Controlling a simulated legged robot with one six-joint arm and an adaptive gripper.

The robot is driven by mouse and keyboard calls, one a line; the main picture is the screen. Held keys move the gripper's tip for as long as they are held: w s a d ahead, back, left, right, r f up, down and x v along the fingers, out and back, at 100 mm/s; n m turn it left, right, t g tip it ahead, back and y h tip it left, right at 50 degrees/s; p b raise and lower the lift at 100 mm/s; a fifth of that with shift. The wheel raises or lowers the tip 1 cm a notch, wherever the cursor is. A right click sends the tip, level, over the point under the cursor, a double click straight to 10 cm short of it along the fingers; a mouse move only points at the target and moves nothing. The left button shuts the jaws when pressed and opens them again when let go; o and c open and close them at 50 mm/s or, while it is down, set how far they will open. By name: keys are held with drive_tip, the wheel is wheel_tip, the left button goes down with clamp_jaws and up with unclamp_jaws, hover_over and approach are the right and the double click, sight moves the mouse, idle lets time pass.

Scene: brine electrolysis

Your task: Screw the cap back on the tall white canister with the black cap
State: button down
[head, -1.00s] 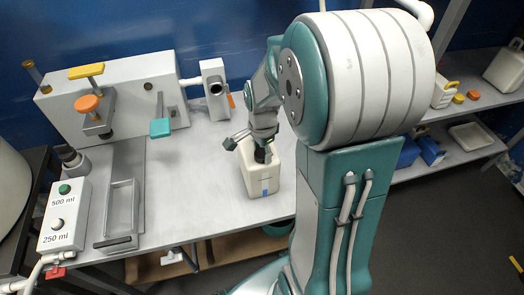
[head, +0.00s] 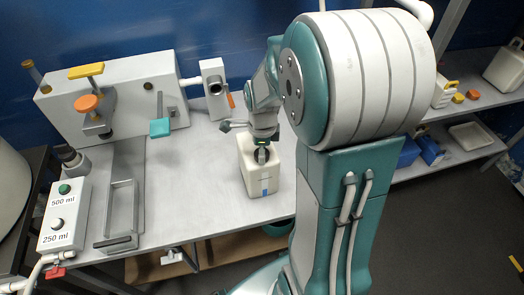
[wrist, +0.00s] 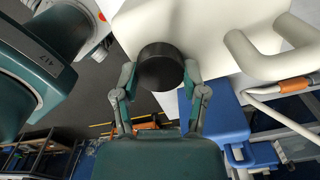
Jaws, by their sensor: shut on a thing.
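The tall white canister (head: 258,180) stands upright near the front edge of the grey bench in the head view. Its white body (wrist: 195,18) also fills the top of the wrist view, with its looped handle (wrist: 262,55) at the right. My gripper (head: 262,150) points down at the canister's top. In the wrist view, my gripper (wrist: 160,85) has its two fingers on either side of the black cap (wrist: 160,62) and is shut on it. The cap is at the canister's top; its threads and the neck are hidden, so I cannot tell how far it is seated.
A grey machine (head: 115,100) with an orange knob and yellow lever stands at the back left. A button box (head: 64,215) marked 500 ml and 250 ml is at the front left. A shelf (head: 460,140) with containers is at the right.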

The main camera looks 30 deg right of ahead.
drive_tip(key=m, duration=0.3)
drive_tip(key=shift+m, duration=0.3)
drive_tip(key=shift+m, duration=0.8)
drive_tip(key=m, duration=0.4)
drive_tip(key=shift+c, duration=0.3)
unclamp_jaws()
drive_tip(key=shift+r, duration=0.1)
